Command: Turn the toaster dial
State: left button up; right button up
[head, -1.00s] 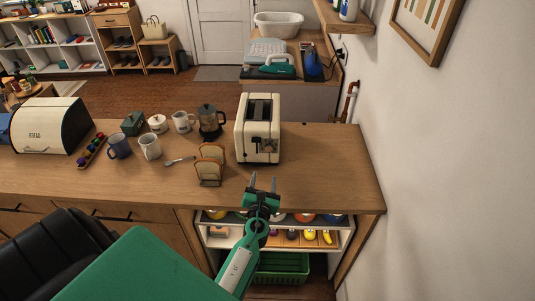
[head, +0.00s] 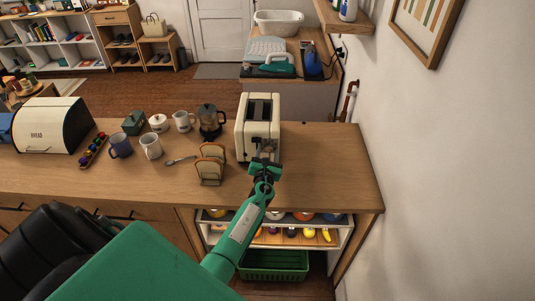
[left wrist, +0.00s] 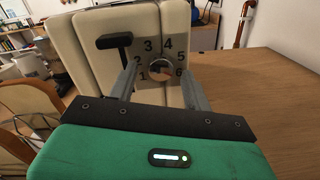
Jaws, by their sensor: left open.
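The cream toaster (head: 259,112) stands upright on the wooden counter, its two slots on top and its control face toward me. In the left wrist view its round dial (left wrist: 159,69) sits on a grey plate with numbers 1 to 6, and the black lever (left wrist: 114,41) is up and to the left of it. My left gripper (head: 264,156) is right at the toaster's front face. Its open fingers (left wrist: 160,88) lie on either side of the dial in the wrist picture. I cannot tell whether they touch it. My right gripper does not show.
A toast rack with bread (head: 210,165) stands just left of my left gripper. A French press (head: 208,121), mugs (head: 151,146), a spoon (head: 181,160) and a bread box (head: 50,126) are further left. The counter right of the toaster (head: 325,165) is clear.

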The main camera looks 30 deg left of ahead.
pick_arm(q)
jog(key=c, duration=1)
